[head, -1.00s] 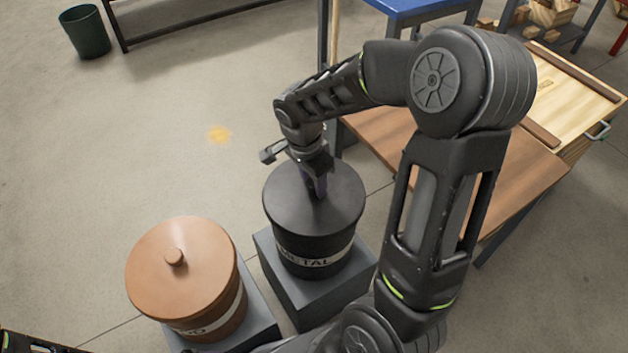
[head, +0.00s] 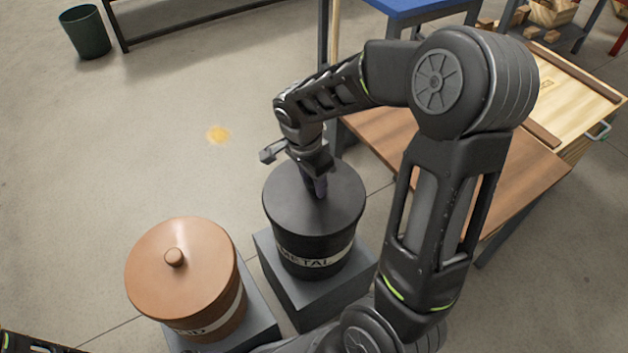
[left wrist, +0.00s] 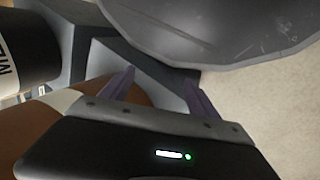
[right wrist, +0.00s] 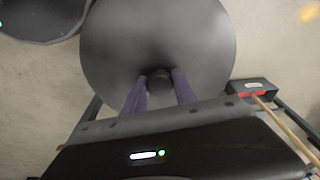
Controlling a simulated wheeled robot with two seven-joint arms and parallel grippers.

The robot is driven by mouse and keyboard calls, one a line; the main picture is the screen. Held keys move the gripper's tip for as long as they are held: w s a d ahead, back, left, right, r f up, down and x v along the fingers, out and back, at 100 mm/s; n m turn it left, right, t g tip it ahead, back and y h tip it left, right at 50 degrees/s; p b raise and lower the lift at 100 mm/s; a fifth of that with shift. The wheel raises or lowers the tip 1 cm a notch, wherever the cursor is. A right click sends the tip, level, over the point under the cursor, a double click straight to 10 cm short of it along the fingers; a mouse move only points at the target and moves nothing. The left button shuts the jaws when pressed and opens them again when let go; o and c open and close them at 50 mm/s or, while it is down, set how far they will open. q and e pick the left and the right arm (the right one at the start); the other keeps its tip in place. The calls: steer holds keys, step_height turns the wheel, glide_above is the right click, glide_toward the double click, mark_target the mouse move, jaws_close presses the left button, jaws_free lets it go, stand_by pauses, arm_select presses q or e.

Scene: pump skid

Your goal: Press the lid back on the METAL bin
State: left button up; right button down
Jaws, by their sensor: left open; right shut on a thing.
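The black METAL bin (head: 313,262) stands on a grey block, its white label facing me. Its dark round lid (head: 290,212) lies over the bin's mouth and looks level. I cannot tell whether any gap is left under its rim. My right gripper (head: 318,190) points down at the lid's middle. In the right wrist view its fingers (right wrist: 160,88) are shut on the lid's dark knob (right wrist: 158,78). My left gripper (left wrist: 160,88) is open and empty in the left wrist view, low near the bins. Part of the METAL bin (left wrist: 28,45) shows there too.
A copper-brown bin (head: 205,320) with a knobbed lid stands close to the left on its own grey block (head: 262,325). A wooden table (head: 510,185) is at the right. A green bin (head: 86,32) stands far left. The floor between is clear.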

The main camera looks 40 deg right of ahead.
steer(key=shift+f+b, duration=0.2)
steer(key=shift+b, duration=0.3)
stand_by(1.3)
stand_by(0.4)
steer(key=c, duration=0.9)
jaws_free()
steer(key=shift+o, duration=0.2)
steer(key=o, duration=0.4)
steer(key=shift+o, duration=0.2)
steer(key=shift+r, duration=0.15)
steer(key=shift+r+p, duration=2.5)
steer(key=shift+r, duration=0.9)
